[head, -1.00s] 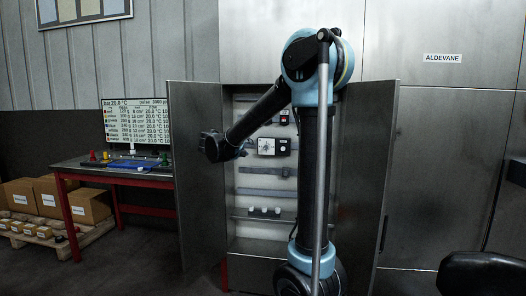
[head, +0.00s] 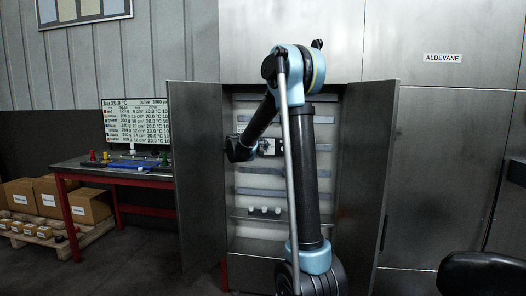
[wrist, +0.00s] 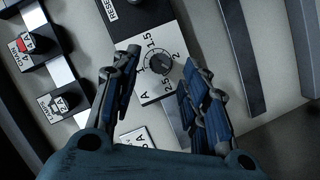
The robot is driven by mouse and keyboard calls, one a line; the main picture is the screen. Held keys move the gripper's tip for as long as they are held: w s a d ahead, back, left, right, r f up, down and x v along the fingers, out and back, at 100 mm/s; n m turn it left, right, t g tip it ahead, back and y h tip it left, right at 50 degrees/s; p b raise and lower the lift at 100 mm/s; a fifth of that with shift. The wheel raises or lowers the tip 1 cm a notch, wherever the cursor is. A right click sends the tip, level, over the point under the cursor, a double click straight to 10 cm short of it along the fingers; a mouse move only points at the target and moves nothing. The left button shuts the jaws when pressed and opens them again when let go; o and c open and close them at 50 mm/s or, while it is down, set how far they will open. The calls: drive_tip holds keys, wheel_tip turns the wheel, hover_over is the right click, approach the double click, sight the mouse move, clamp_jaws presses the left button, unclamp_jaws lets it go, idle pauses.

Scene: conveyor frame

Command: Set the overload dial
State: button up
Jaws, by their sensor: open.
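The overload dial (wrist: 160,61) is a round dark knob on a pale plate marked 1, 1.5, 2, 2.5 and A in the wrist view. I cannot tell exactly which mark its pointer faces. In the head view, part of the dial's unit (head: 270,147) shows inside the open cabinet, partly hidden by my arm. My gripper (wrist: 161,67) is open and empty, with one blue-padded finger on each side of the knob in the picture. I cannot tell whether either finger touches it. In the head view my gripper (head: 240,150) is at the unit's left.
A black RESET block (wrist: 122,12) adjoins the plate. Open cabinet doors (head: 195,180) (head: 367,170) flank my arm. A red-legged bench (head: 110,178) stands left.

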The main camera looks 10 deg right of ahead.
sight(266, 147)
drive_tip(key=shift+x, duration=1.2)
drive_tip(key=shift+c, duration=0.2)
clamp_jaws()
drive_tip(key=shift+f+n, duration=0.1)
drive_tip(key=shift+n, duration=0.2)
drive_tip(key=shift+o, duration=0.2)
unclamp_jaws()
